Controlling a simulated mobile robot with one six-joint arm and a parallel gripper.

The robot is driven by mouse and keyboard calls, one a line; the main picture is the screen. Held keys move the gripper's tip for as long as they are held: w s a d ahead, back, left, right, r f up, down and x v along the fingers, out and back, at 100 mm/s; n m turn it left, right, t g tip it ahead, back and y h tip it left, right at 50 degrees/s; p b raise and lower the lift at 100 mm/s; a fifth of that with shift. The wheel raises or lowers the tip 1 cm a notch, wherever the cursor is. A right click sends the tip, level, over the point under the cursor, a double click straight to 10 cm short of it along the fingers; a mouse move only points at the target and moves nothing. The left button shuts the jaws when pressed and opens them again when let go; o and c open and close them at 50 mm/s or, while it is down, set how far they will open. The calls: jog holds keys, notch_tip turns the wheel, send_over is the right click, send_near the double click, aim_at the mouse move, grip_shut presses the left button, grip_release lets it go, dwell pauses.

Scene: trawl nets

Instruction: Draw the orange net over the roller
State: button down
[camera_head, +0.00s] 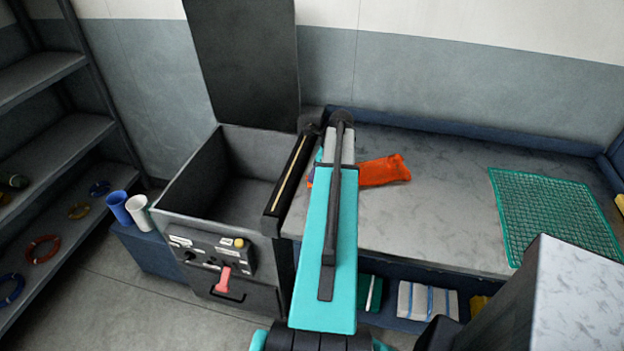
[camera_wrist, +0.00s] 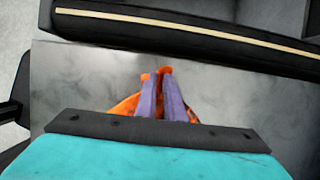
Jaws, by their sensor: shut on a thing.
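The orange net (camera_head: 383,171) lies bunched on the grey table top, just right of my arm in the head view. My gripper (camera_wrist: 160,75) shows in the wrist view with its two purple fingers close together, shut on a pinch of the orange net (camera_wrist: 126,106). In the head view my turquoise arm hides most of the gripper. The roller (camera_head: 291,172), a black bar with a pale yellow stripe, runs along the table's left edge beside the open bin. In the wrist view the roller (camera_wrist: 190,29) lies beyond the fingertips, with bare table between them.
The open grey bin (camera_head: 172,203) with a raised dark lid (camera_head: 243,60) stands left of the roller. Its front has a panel with a red lever (camera_head: 225,280). A green net (camera_head: 555,215) lies flat at the table's right. Two cups (camera_head: 128,210) stand left of the bin.

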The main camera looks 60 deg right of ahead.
notch_tip(320, 180, up, 7)
jog(key=p, duration=0.5)
jog(key=shift+f, duration=0.1)
dwell(0.3)
jog(key=shift+f, duration=0.85)
jog(key=shift+w, duration=0.15)
jog(key=shift+w+a+p, duration=0.1)
jog(key=shift+w+a, duration=0.2)
jog(key=shift+w, duration=0.8)
jog(key=shift+w+a+p, duration=0.15)
jog(key=shift+w+a, duration=0.1)
jog(key=shift+w, duration=0.9)
jog(key=shift+w+a+p, duration=0.1)
jog(key=shift+w+a, duration=0.2)
jog(key=shift+w, duration=0.8)
jog(key=shift+w, duration=0.1)
